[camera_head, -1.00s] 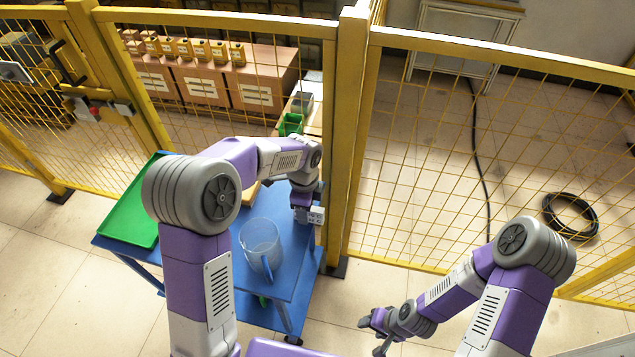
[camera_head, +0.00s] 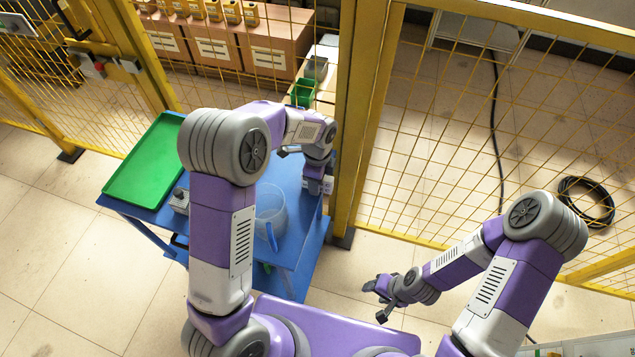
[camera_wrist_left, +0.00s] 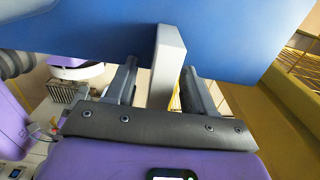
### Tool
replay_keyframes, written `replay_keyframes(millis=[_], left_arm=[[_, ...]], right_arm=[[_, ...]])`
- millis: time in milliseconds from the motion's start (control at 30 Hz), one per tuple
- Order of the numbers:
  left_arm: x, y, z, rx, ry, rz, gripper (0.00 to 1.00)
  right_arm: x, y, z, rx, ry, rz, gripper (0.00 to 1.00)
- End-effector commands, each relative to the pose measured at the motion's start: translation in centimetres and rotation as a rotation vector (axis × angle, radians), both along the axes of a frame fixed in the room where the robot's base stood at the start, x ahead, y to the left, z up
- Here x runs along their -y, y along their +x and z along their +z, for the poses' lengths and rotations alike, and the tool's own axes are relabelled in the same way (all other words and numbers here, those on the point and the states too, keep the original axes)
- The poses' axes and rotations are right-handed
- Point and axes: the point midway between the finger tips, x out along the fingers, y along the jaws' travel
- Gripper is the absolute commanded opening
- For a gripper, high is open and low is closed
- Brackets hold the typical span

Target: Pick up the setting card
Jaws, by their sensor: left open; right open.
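I cannot make out a setting card for certain in either view. My left gripper (camera_wrist_left: 160,66) is open in the left wrist view. A pale grey upright block (camera_wrist_left: 168,60) stands between its two dark fingers, in front of the blue surface; I cannot tell whether they touch it. In the head view the left arm reaches over the blue table (camera_head: 300,271) to its right side, and its fingertips are mostly hidden. My right gripper (camera_head: 381,301) is open and empty, low in front of the fence, right of the table.
On the table are a green tray (camera_head: 145,165), a small grey device (camera_head: 180,201) and a clear jug (camera_head: 268,207) with a blue handle. A yellow mesh fence with a thick post (camera_head: 360,120) stands close behind the table. A black coil (camera_head: 587,202) lies beyond the fence.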

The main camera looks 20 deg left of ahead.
Motion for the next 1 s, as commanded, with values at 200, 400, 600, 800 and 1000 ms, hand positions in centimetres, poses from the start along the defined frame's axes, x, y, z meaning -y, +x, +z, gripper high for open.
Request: replay_keyframes(millis=[200, 400, 600, 800, 1000], left_arm=[[0.0, 0.0, 0.1, 0.0, 0.0, 0.0, 0.32], [0.0, 0.0, 0.1, 0.0, 0.0, 0.0, 0.01], [0.0, 0.0, 0.1, 0.001, 0.0, 0.0, 0.0], [0.0, 0.1, 1.9, 0.003, -0.001, 0.0, 0.0], [0.0, 0.1, 6.1, 0.005, -0.001, 0.0, 0.0]], right_arm=[[0.0, 0.0, 0.1, 0.0, 0.0, 0.0, 0.53], [0.0, 0.0, 0.1, 0.0, 0.0, 0.0, 0.53], [0.0, 0.0, 0.1, 0.0, 0.0, 0.0, 0.53], [0.0, 0.0, 0.7, 0.0, 0.0, 0.0, 0.53], [0.0, 0.0, 2.0, 0.0, 0.0, 0.0, 0.53]])
